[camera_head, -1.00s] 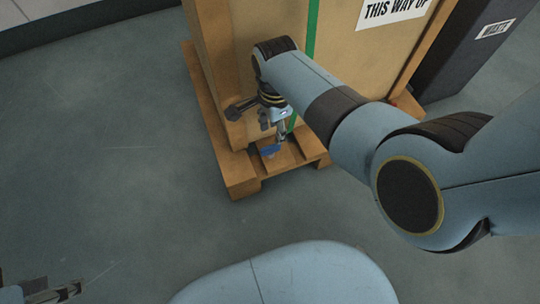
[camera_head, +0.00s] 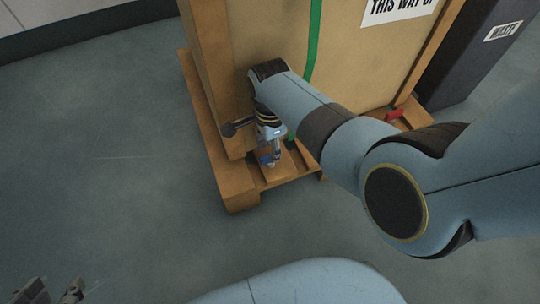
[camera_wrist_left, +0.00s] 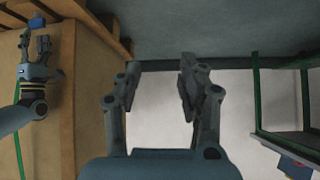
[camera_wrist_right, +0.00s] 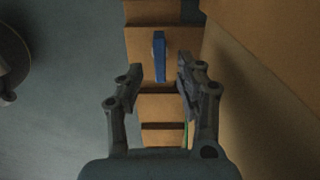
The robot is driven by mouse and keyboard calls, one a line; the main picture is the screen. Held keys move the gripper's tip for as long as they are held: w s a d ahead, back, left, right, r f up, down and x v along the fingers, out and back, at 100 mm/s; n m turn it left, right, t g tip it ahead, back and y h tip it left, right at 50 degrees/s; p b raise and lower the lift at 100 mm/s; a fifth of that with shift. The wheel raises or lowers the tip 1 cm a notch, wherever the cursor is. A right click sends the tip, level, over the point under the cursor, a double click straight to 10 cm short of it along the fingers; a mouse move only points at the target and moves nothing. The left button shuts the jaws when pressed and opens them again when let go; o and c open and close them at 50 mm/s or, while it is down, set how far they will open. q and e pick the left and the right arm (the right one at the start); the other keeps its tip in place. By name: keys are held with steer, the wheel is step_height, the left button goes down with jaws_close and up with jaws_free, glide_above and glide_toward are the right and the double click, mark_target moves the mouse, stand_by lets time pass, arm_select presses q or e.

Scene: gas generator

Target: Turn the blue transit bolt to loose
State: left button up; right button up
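The blue transit bolt (camera_wrist_right: 159,57) has a long flat blue handle and sits on the wooden pallet base (camera_wrist_right: 160,105) of the crate. In the right wrist view the handle points away from me, just beyond and between the fingertips. My right gripper (camera_wrist_right: 160,80) is open, with a finger to each side of the handle's line and no visible contact. In the head view my right gripper (camera_head: 268,158) hides most of the bolt. A blue piece also shows beyond that gripper in the left wrist view (camera_wrist_left: 37,22). My left gripper (camera_wrist_left: 158,85) is open and empty, away from the crate.
A tall wooden crate (camera_head: 355,60) with a green strap stands beside my right arm. A red handle (camera_head: 394,114) is at its right base. A dark bin (camera_head: 470,55) stands behind. The grey floor (camera_head: 110,150) at left is clear.

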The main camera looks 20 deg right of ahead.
step_height(320, 180, down, 2)
steer(key=shift+s+b, duration=0.1)
steer(key=shift+b, duration=0.4)
arm_select(q)
steer(key=shift+s+d+f+t+b, duration=0.15)
steer(key=shift+s+t+b, duration=0.1)
steer(key=shift+t, duration=0.55)
steer(key=shift+s+d+t+b, duration=0.1)
steer(key=shift+s+t+b, duration=0.1)
steer(key=shift+t, duration=0.6)
arm_select(e)
steer(key=shift+f, duration=0.65)
steer(key=shift+c, duration=0.4)
jaws_close()
